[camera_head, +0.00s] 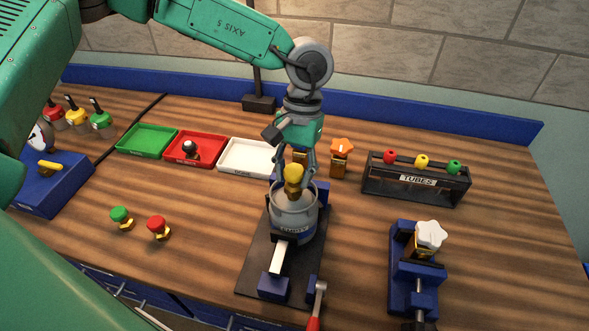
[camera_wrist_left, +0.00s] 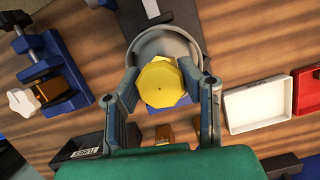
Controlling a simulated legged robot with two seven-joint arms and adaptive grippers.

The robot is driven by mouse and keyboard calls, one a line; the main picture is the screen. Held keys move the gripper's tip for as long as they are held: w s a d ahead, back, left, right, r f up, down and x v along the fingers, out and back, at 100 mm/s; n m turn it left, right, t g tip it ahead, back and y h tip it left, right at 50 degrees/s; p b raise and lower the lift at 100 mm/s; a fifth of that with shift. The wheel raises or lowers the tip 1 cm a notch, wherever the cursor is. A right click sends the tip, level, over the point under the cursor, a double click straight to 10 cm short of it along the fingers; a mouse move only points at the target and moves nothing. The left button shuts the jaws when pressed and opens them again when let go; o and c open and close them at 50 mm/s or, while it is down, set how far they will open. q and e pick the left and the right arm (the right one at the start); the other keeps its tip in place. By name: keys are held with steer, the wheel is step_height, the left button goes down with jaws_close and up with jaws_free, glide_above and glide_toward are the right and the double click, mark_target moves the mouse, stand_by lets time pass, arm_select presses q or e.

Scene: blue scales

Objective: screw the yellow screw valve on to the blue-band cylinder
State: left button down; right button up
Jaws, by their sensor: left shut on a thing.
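The yellow screw valve (camera_head: 292,173) is upright over the top of the grey blue-band cylinder (camera_head: 292,222). My left gripper (camera_head: 293,183) comes down from above and is shut on the valve, one finger on each side. In the left wrist view the yellow knob (camera_wrist_left: 163,84) sits between the two fingers, with the grey cylinder's rim (camera_wrist_left: 200,45) behind it. The lower end of the valve is hard to see, so I cannot tell how it sits in the neck. The cylinder stands upright in a clamp on a dark baseplate (camera_head: 253,262). My right gripper is not in view.
Green (camera_head: 125,149), red (camera_head: 211,163) and white (camera_head: 234,172) trays lie to the left. The tube rack (camera_head: 376,190) and a blue vise with a white-knobbed valve (camera_head: 430,235) are at right. Green (camera_head: 120,215) and red (camera_head: 157,225) valves stand at front left. An orange-knobbed valve (camera_head: 341,148) stands behind.

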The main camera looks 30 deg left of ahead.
arm_select(q)
steer(key=shift+f, duration=0.7)
steer(key=c, duration=1)
jaws_free()
steer(key=v, duration=1.2)
steer(key=shift+f, duration=0.1)
